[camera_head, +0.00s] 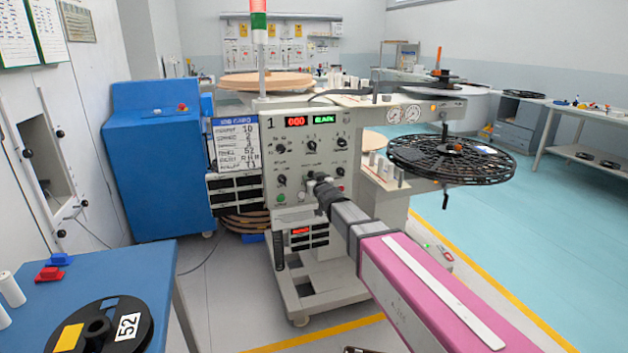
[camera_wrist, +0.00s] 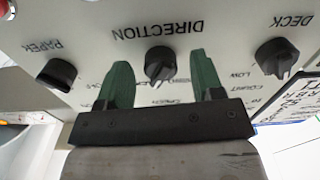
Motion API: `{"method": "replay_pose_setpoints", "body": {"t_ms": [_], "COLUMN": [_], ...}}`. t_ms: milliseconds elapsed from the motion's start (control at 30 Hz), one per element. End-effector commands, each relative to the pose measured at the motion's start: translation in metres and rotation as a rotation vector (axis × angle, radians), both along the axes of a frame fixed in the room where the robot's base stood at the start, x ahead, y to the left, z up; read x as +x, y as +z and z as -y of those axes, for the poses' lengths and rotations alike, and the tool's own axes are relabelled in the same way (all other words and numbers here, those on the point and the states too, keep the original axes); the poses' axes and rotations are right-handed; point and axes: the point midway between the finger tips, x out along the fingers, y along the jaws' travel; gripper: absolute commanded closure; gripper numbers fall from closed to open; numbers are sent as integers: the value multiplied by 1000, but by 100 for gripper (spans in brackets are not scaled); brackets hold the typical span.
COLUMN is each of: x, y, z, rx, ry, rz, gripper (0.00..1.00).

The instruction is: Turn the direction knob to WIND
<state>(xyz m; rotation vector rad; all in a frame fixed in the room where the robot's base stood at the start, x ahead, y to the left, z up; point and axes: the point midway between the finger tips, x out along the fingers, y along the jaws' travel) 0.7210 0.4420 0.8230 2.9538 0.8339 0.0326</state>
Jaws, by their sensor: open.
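The direction knob (camera_wrist: 160,62) is a black knob under the upside-down word DIRECTION in the wrist view. Its pale pointer mark faces the lower side of the picture. The small position labels around it are partly hidden and I cannot read them. My gripper (camera_wrist: 161,72) is open, with one green finger on each side of the knob. A gap shows between the knob and each finger, and I cannot tell how deep the fingers reach.
The paper knob (camera_wrist: 57,75) and the deck knob (camera_wrist: 277,57) sit on either side, outside my fingers. A black reel (camera_head: 451,159) juts out at the machine's right. A blue table (camera_head: 130,270) stands at the left.

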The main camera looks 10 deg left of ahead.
Motion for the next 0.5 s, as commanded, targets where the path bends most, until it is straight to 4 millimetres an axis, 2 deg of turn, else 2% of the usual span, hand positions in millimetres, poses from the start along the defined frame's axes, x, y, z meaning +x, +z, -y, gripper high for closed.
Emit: {"method": "replay_pose_setpoints", "body": {"t_ms": [267, 300, 433, 500], "x": [3, 3, 3, 3], "y": [0, 0, 0, 0], "z": [-2, -2, -2, -2], "rx": [-1, -1, -1, -1], "ry": [0, 0, 0, 0], "rz": [-1, -1, -1, -1], "gripper": [39, 42, 85, 89]}}
